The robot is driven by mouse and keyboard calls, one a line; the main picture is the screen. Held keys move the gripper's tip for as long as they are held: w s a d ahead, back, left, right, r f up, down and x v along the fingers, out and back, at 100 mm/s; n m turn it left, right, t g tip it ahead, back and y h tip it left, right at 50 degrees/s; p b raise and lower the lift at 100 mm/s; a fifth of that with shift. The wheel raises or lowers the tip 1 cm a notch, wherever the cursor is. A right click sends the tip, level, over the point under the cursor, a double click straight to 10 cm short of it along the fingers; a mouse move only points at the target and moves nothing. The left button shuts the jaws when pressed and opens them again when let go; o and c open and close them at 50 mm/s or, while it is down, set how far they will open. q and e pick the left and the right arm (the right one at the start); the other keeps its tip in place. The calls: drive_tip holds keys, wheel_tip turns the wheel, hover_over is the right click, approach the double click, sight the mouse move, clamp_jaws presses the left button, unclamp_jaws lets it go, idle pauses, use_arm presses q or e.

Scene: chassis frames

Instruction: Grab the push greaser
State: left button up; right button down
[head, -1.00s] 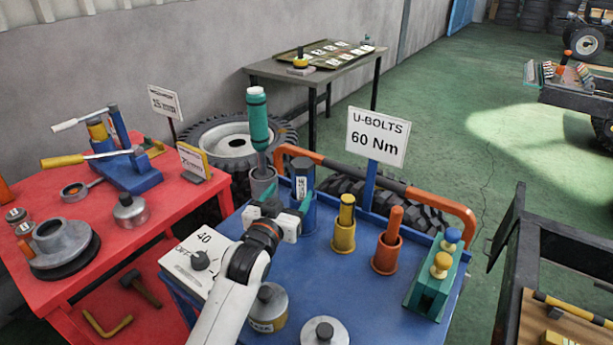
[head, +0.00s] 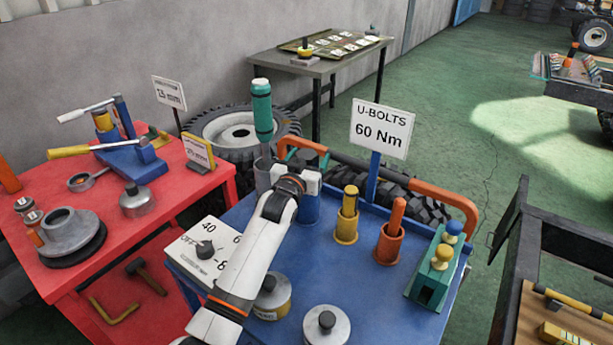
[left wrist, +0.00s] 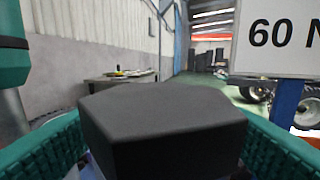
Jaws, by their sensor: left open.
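A blue cylinder with a dark cap, seemingly the push greaser (head: 308,211), stands upright at the back left of the blue cart top. My left gripper (head: 309,178) is at its upper part and hides much of it in the head view. In the left wrist view the black angular cap (left wrist: 165,125) fills the space between the two green fingers. The fingers are open on either side of it; whether they touch it I cannot tell. My right gripper is not in view.
A green-handled tool (head: 262,112) stands in a grey holder close to the left of my gripper. A yellow tool (head: 348,207) and an orange tool (head: 392,232) stand to the right. Behind is the U-bolts sign (head: 382,130).

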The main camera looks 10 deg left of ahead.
use_arm(q)
drive_tip(key=shift+w, duration=0.25)
drive_tip(key=shift+c, duration=0.3)
drive_tip(key=c, duration=1.2)
drive_tip(key=shift+r, duration=0.15)
drive_tip(key=shift+c, duration=0.8)
